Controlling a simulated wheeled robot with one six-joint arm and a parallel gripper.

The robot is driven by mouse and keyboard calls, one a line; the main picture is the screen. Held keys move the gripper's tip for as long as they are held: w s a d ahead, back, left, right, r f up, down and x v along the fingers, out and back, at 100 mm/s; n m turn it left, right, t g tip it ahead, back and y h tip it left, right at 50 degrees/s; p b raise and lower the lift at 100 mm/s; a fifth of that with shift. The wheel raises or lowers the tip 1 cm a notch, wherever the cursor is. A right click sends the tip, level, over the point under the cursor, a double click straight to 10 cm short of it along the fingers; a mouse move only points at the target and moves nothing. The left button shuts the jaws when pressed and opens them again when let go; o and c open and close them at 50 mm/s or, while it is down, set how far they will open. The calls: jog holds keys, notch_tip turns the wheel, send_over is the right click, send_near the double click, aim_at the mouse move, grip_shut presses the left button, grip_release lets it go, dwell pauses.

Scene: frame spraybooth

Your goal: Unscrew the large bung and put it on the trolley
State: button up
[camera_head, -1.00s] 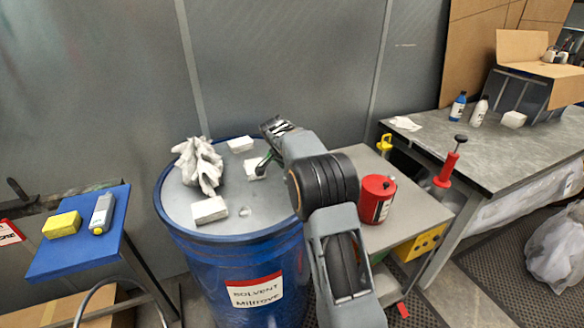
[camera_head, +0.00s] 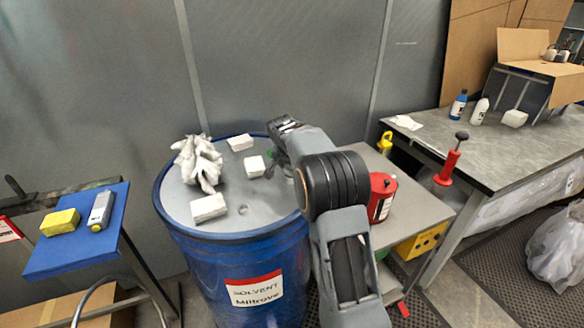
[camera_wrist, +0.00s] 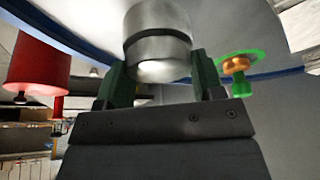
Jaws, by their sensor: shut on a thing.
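The large bung (camera_wrist: 158,35) is a silver stepped cylinder between the green fingers of my gripper (camera_wrist: 160,78) in the wrist view. My gripper is shut on it. In the head view, my gripper (camera_head: 272,160) is over the right side of the blue drum's lid (camera_head: 222,218), and my wrist mostly hides the bung. I cannot tell whether the bung is clear of the lid. A grey-topped trolley (camera_head: 418,202) stands right of the drum, partly behind my arm.
A red can (camera_head: 381,196) stands on the trolley, close to my arm. White blocks (camera_head: 209,208) and a crumpled white cloth (camera_head: 198,163) lie on the lid. A blue-topped stand (camera_head: 75,245) is at left; a grey bench (camera_head: 460,145) with bottles is at right.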

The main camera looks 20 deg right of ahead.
jog(key=shift+n, duration=0.3)
jog(key=n, duration=0.2)
jog(key=n+t+y+p, duration=0.1)
jog(key=n, duration=0.1)
jog(key=shift+n+y, duration=0.3)
jog(key=shift+s+d, duration=0.1)
jog(key=shift+r+n+y, duration=0.1)
jog(key=shift+n+y, duration=0.2)
jog(key=shift+n, duration=0.3)
jog(key=shift+n+y, duration=0.6)
jog(key=shift+n, duration=1.1)
jog(key=shift+n+y, duration=0.3)
jog(key=shift+n, duration=0.5)
jog(key=n+y, duration=0.1)
jog(key=n, duration=0.2)
